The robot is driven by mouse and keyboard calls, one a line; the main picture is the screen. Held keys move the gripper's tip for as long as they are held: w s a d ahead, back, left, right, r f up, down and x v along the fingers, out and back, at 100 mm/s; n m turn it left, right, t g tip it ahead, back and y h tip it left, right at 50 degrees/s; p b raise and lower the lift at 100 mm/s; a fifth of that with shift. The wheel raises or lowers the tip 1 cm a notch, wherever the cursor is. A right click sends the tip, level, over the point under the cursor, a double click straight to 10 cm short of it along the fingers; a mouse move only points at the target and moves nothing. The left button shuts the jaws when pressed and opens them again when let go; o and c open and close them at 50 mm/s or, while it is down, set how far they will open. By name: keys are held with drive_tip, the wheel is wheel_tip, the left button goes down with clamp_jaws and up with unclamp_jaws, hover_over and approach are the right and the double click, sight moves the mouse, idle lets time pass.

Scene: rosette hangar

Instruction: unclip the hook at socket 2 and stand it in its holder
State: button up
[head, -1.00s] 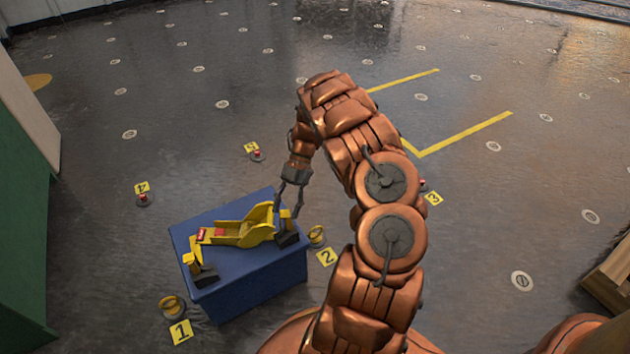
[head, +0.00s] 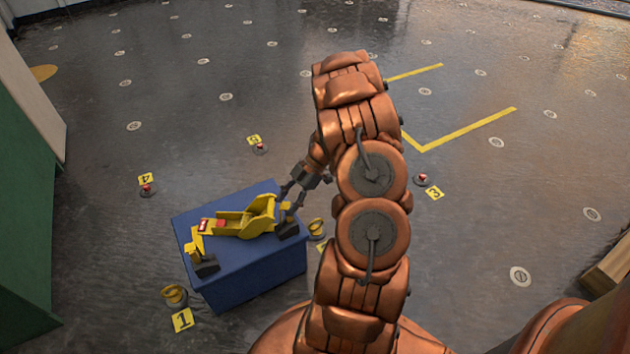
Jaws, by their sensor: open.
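A yellow ring-shaped fitting (head: 317,229) stands on the floor at socket 2, just right of the blue box (head: 250,280). The yellow number 2 plate (head: 321,247) beside it is partly hidden by my arm. I cannot make out a separate hook there. Two dark blocks with yellow parts stand on the box, one at the right (head: 287,231) and one at the front left (head: 206,268); I cannot tell which is the holder. My gripper (head: 287,205) is open and tilted at the box's back right corner, close to the right block. Contact cannot be told.
A yellow tool with red parts (head: 240,222) lies on the box. Socket 1 (head: 174,296) has a similar yellow fitting. Red-capped sockets stand at 4 (head: 147,190), behind the box (head: 261,149) and at 3 (head: 421,180). A green panel (head: 22,240) bounds the left.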

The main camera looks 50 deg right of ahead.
drive_tip(key=shift+f+m+t+b, duration=0.1)
drive_tip(key=shift+m+t+b, duration=0.3)
drive_tip(key=shift+m+b, duration=0.2)
drive_tip(key=d+b, duration=0.2)
drive_tip(key=d, duration=1)
drive_tip(key=shift+s+d, duration=0.15)
drive_tip(key=shift+d, duration=0.1)
